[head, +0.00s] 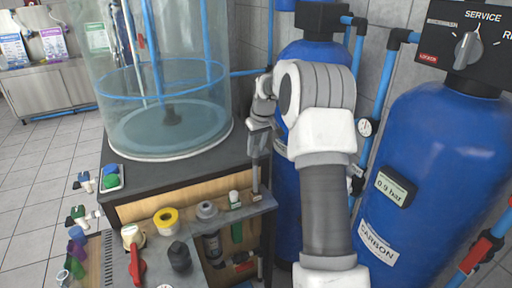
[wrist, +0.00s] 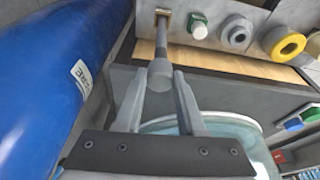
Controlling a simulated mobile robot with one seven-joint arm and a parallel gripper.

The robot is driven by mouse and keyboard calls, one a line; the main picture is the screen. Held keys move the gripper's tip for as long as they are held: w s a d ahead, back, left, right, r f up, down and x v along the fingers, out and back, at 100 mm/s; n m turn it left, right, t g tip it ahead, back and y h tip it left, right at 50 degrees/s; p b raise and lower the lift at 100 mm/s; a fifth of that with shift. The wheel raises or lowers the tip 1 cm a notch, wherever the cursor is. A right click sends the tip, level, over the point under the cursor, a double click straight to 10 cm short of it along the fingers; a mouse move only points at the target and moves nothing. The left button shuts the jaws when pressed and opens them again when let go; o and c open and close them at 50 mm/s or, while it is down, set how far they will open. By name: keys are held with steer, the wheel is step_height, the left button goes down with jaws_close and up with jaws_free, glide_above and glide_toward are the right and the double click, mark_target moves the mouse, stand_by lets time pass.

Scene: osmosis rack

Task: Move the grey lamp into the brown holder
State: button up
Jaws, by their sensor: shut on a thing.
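The grey lamp (wrist: 161,72) is a slim rod with a wider round head. My gripper (wrist: 160,85) is shut on it near the head, with a finger on either side. In the head view my gripper (head: 259,138) is above the shelf's right end, and the lamp (head: 256,178) hangs down from it, roughly upright. The brown holder (wrist: 164,12) is a small square piece on the shelf, in line with the rod's far end. I cannot tell whether the rod's tip is inside the holder or just over it. In the head view the holder is hard to make out.
The shelf (head: 190,232) also carries a green-and-white piece (head: 234,197), a grey ring (head: 207,210) and a yellow ring (head: 166,218). A clear tank (head: 165,95) stands behind on the left. Blue cylinders (head: 432,150) stand close on the right.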

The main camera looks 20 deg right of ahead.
mark_target(257, 164)
steer(key=shift+f+b, duration=2.15)
steer(key=shift+f, duration=1.3)
steer(key=shift+f+b, duration=2.25)
steer(key=shift+f, duration=1.25)
steer(key=shift+f, duration=0.2)
steer(key=shift+f+b, duration=0.9)
steer(key=shift+f, duration=0.25)
steer(key=o, duration=1.4)
steer(key=shift+o, duration=0.2)
steer(key=shift+r, duration=0.15)
steer(key=shift+r+p, duration=2.55)
steer(key=shift+r, duration=1.3)
